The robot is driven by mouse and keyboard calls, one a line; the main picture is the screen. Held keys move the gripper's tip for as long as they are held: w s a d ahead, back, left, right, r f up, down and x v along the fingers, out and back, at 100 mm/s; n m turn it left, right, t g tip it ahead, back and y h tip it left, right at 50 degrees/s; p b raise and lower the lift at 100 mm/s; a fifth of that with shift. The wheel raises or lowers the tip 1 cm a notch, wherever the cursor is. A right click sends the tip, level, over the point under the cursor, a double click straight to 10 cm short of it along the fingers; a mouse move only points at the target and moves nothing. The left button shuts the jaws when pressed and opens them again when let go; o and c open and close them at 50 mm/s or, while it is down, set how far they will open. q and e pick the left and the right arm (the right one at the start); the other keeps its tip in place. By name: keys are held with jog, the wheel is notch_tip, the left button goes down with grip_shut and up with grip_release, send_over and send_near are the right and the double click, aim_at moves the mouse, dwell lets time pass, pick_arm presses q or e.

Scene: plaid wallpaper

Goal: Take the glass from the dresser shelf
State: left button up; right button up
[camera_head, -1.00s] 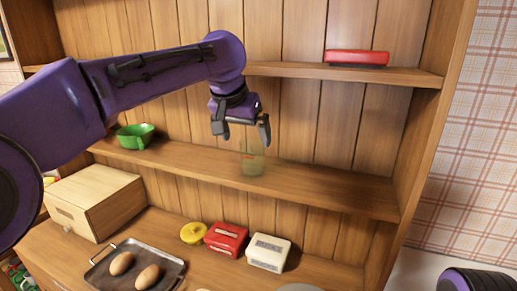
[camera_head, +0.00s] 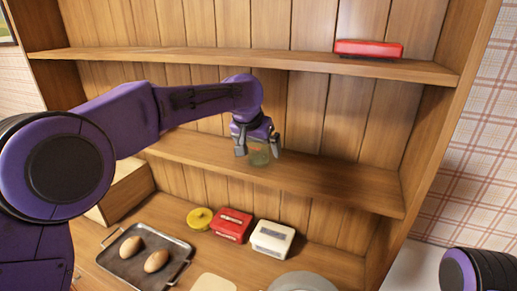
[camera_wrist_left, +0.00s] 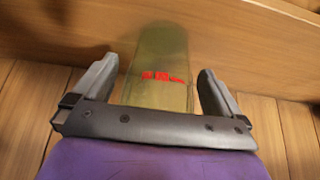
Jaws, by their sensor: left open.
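The glass (camera_head: 260,156) is a greenish see-through tumbler standing on the middle dresser shelf (camera_head: 330,182). My left gripper (camera_head: 257,148) is right at it, coming from above and in front, and hides part of it. In the left wrist view the glass (camera_wrist_left: 160,65), with a red mark on its side, lies between the two open fingers (camera_wrist_left: 158,88). My right gripper is not seen; only a dark and purple piece of my right arm shows at the lower right.
A red box (camera_head: 368,48) is on the upper shelf. On the counter below are a tray (camera_head: 118,262) with two eggs, a yellow lid (camera_head: 200,218), a red box (camera_head: 231,225) and a white box (camera_head: 272,239). The shelf right of the glass is clear.

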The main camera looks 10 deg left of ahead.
pick_arm(q)
jog(key=shift+s+r, duration=0.15)
jog(key=shift+s, duration=0.15)
jog(key=shift+c, duration=0.9)
jog(key=shift+s, duration=0.15)
jog(key=c, duration=0.9)
jog(key=shift+w, duration=0.25)
jog(key=shift+c, duration=0.2)
